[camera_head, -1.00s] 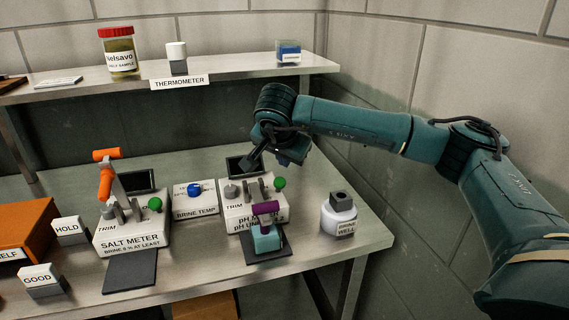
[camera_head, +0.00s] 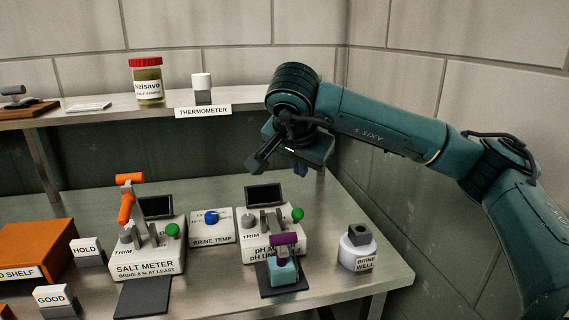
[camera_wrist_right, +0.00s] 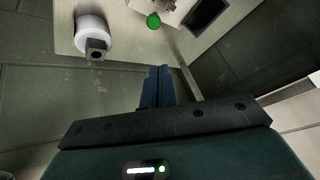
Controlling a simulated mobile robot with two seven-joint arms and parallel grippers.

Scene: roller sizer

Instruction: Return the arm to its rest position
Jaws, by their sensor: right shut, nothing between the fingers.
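My right arm comes in from the right in the head view, and its gripper (camera_head: 258,165) hangs above and behind the pH meter (camera_head: 270,236), apart from it. In the right wrist view the gripper's fingers (camera_wrist_right: 157,86) are together with nothing between them. My left gripper does not show.
The brine well (camera_head: 358,250) stands at the table's right edge, and also shows in the right wrist view (camera_wrist_right: 93,35). The salt meter (camera_head: 148,255) is left of the pH meter. A shelf (camera_head: 115,110) holds a red-lidded jar (camera_head: 147,82) and the thermometer (camera_head: 202,88). A wall is close on the right.

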